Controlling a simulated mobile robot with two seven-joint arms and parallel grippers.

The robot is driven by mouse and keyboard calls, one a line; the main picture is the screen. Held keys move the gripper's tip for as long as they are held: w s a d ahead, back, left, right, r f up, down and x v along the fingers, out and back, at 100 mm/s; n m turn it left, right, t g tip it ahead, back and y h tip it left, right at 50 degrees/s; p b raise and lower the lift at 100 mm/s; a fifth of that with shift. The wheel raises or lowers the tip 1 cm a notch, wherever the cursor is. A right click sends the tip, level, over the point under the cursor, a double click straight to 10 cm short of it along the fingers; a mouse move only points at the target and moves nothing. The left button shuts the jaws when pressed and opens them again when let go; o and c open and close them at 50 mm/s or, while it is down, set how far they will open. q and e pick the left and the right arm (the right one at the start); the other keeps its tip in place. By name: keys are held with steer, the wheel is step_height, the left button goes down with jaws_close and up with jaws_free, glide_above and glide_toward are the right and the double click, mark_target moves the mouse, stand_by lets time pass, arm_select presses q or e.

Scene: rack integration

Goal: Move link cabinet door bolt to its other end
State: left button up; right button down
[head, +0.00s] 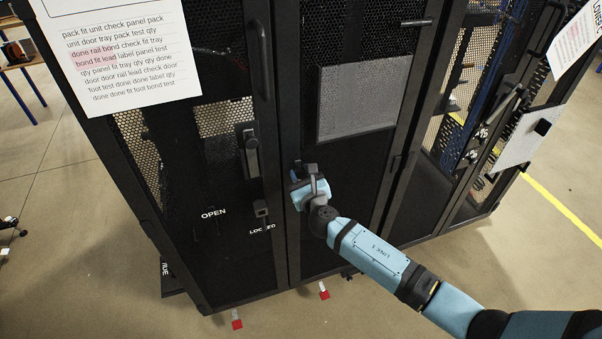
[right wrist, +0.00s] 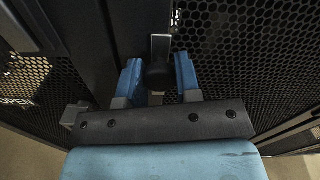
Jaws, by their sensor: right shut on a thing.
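My right gripper (head: 297,173) is in front of the black cabinet (head: 345,230), just right of the seam between two doors. In the right wrist view its blue fingers (right wrist: 158,80) are shut on a dark round knob (right wrist: 158,73). A grey metal piece (right wrist: 160,45) shows just beyond the knob. I cannot tell for sure whether this knob belongs to the door bolt. A small square dark fitting (head: 261,209) stands out on the left door, above the word LOCKED (head: 262,229). The word OPEN (head: 213,213) is further left. My left gripper is not in view.
A dark latch handle (head: 251,150) and a long pull handle (head: 259,60) stand out from the left door. A paper sheet (head: 118,50) hangs at the upper left. Red tags (head: 324,294) are at the cabinet's foot.

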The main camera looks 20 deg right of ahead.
steer(key=shift+f, duration=0.8)
steer(key=shift+s, duration=0.1)
steer(key=c, duration=0.8)
jaws_free()
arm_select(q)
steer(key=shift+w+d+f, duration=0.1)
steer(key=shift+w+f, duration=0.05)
arm_select(e)
steer(key=shift+r, duration=0.1)
steer(key=s, duration=1.3)
steer(key=shift+s+d, duration=0.25)
steer(key=shift+s, duration=0.1)
